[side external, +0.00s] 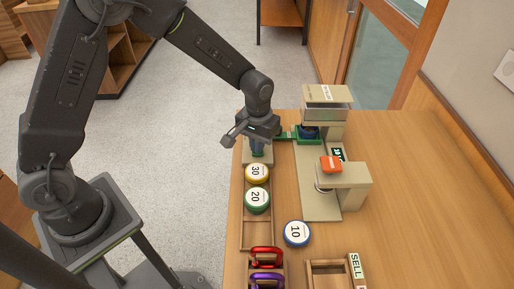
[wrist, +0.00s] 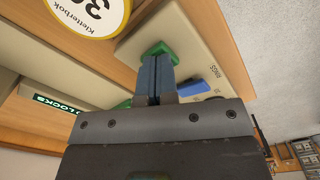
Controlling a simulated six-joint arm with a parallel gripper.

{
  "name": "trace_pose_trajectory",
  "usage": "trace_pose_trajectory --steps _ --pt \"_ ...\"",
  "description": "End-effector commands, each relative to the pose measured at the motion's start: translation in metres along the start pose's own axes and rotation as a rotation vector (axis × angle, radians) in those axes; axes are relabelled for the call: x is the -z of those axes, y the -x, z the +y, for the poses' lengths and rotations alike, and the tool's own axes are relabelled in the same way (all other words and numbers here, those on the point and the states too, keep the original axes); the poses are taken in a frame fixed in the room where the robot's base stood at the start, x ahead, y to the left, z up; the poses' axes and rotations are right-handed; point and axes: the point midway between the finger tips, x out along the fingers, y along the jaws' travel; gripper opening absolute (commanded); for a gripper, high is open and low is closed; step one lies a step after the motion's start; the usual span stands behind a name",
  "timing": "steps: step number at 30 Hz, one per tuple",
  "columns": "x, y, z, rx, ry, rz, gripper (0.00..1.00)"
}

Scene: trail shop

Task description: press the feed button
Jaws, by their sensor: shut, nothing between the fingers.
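My gripper (side external: 258,150) is shut and empty, pointing down over a small beige box (side external: 262,158) at the left edge of the counter. In the wrist view my blue fingers (wrist: 157,60) meet at a green piece (wrist: 158,49) on top of a beige box (wrist: 200,45). The fingertips overlap the green piece; I cannot tell whether they touch or press it. No marking readable as "feed" shows. The beige machine (side external: 320,200) stands just right of my gripper, with an orange block (side external: 331,164) on its near arm and a green bar (side external: 285,135) on its left side.
A yellow "30" disc (side external: 257,173) and a green "20" disc (side external: 257,200) lie in a wooden rack close in front of my gripper. A blue "10" disc (side external: 297,233) lies on the counter. Red (side external: 266,257) and purple (side external: 267,281) carabiners are nearer. The counter's right side is clear.

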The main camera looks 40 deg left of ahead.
Motion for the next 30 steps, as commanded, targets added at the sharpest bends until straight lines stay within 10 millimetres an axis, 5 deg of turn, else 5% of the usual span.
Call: trace_pose_trajectory --steps 19,30 --pt "0.0 0.001 0.0 0.0 0.0 0.0 0.0" --pt "0.0 0.021 0.0 0.0 0.0 0.001 0.0"
